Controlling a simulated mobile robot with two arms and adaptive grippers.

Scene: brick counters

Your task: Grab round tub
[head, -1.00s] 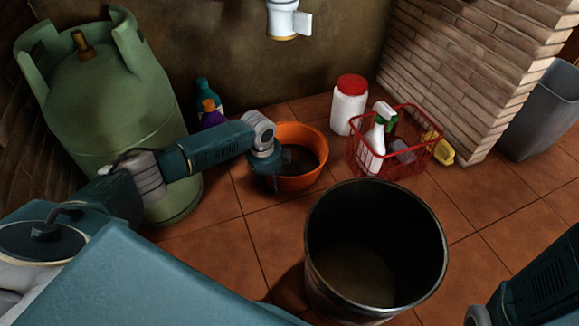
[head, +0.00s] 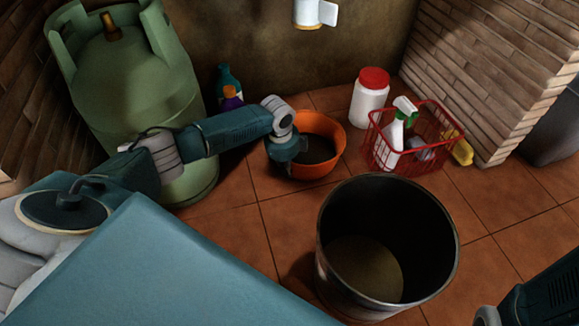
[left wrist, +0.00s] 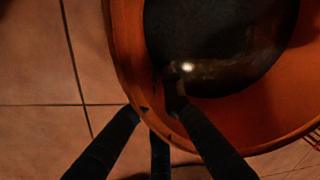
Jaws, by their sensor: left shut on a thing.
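The round tub is orange, wide and low, with a dark inside (head: 318,170). It stands on the tiled floor near the back wall, between the gas bottle and the red basket. My left gripper (left wrist: 155,108) is shut on the tub's near-left rim. In the left wrist view, the orange tub (left wrist: 275,103) shows one dark finger on the inner side of its rim and the others on the outer side. In the head view, my wrist hides the fingers and part of the rim. My right arm shows at the lower right, but its gripper is out of view.
A large dark bucket (head: 327,282) stands in front of the tub. A green gas bottle (head: 135,95) stands left, with small bottles (head: 230,88) beside it. A white jar with red lid (head: 369,105) and a red basket (head: 405,160) stand right. Floor between tub and bucket is clear.

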